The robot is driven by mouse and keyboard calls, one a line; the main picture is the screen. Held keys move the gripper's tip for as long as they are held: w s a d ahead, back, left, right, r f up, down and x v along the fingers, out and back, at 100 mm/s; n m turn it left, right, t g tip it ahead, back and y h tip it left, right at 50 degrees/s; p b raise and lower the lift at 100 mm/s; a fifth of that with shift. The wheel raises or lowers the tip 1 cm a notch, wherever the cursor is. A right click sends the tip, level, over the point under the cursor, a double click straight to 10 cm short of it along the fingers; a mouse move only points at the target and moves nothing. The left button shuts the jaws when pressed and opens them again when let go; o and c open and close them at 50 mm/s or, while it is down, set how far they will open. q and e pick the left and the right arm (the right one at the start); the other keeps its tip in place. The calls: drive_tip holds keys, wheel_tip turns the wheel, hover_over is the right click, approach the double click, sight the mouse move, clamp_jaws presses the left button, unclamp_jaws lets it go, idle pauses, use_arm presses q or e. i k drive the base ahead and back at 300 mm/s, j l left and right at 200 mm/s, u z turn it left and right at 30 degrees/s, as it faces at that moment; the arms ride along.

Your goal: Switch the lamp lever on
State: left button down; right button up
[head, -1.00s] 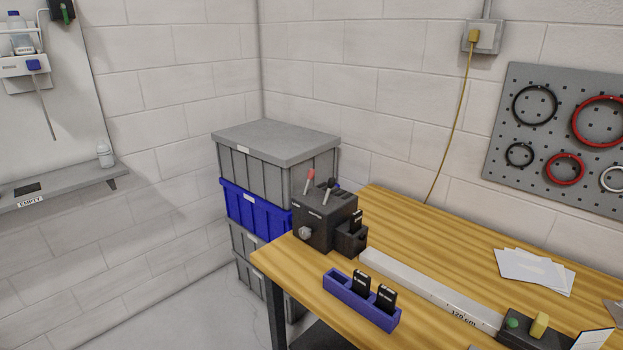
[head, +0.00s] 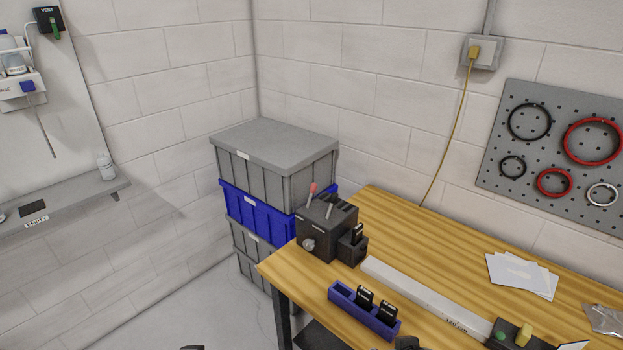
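A round knob (head: 308,244) is on the box's front. A dark tip at the bottom edge (head: 191,347) seems to be my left gripper, and another dark tip (head: 407,343) my right. Both are well below the box, apart from it, and mostly cut off.
A purple holder (head: 345,296) with two black cards lies in front of the box. Stacked crates (head: 275,150) stand behind the box. The bench's back middle is clear.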

sight(313, 186)
drive_tip(key=i+j, duration=0.65)
drive_tip(key=i+l, duration=0.15)
drive_tip(key=i, duration=0.15)
drive_tip(key=i+l, duration=0.15)
drive_tip(key=i, duration=0.1)
